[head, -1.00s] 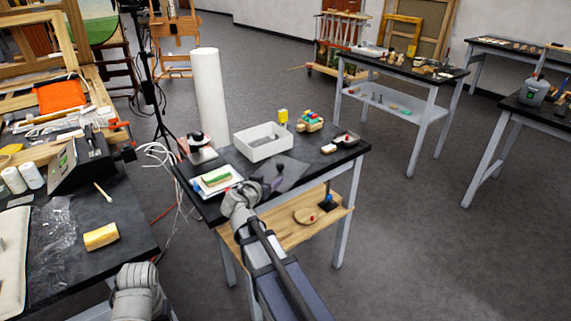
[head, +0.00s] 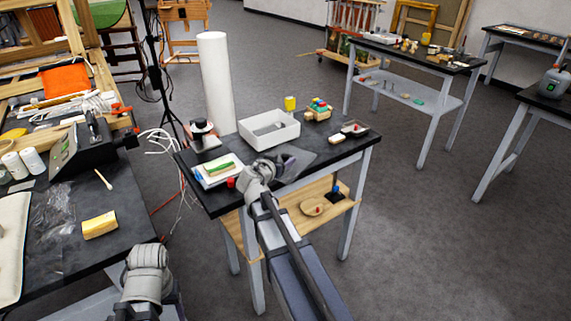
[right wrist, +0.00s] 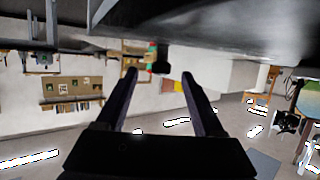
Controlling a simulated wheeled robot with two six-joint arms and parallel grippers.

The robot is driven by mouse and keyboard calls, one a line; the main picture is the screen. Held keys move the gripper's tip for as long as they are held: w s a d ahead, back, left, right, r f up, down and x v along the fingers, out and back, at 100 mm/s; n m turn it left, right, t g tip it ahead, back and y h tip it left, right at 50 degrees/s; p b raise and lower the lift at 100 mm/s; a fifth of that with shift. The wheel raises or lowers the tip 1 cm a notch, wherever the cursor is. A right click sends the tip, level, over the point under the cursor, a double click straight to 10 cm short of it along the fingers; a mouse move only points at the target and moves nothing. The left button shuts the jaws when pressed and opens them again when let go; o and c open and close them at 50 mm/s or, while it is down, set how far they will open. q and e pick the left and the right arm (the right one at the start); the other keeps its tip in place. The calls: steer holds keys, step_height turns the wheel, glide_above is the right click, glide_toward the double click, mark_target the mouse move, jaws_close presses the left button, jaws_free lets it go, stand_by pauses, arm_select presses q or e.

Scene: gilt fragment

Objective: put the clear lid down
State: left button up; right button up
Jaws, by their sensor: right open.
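The clear lid (head: 297,161) shows in the head view as a grey see-through sheet on the black table, in front of the white box. My right gripper (head: 276,168) is over its near left part and hides some of it. In the right wrist view, my right gripper (right wrist: 160,77) is open, its two dark fingers spread. A small dark knob-like piece shows between the fingertips, below a grey surface at the picture's top. I cannot tell whether the fingers touch it. My left arm's wrist shows at the lower left of the head view, but its fingers do not.
The open white box (head: 268,138) stands behind the lid. A yellow cup (head: 290,103), colored blocks (head: 319,110) and a small tray (head: 354,129) stand beyond it. A white tray with a green piece (head: 219,168) lies left of my gripper. A tall white roll (head: 215,85) stands behind.

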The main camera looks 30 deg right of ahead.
mark_target(284, 158)
steer(key=b+x, duration=0.1)
steer(key=x, duration=0.3)
steer(key=shift+w+f, duration=0.2)
jaws_close()
stand_by(0.3)
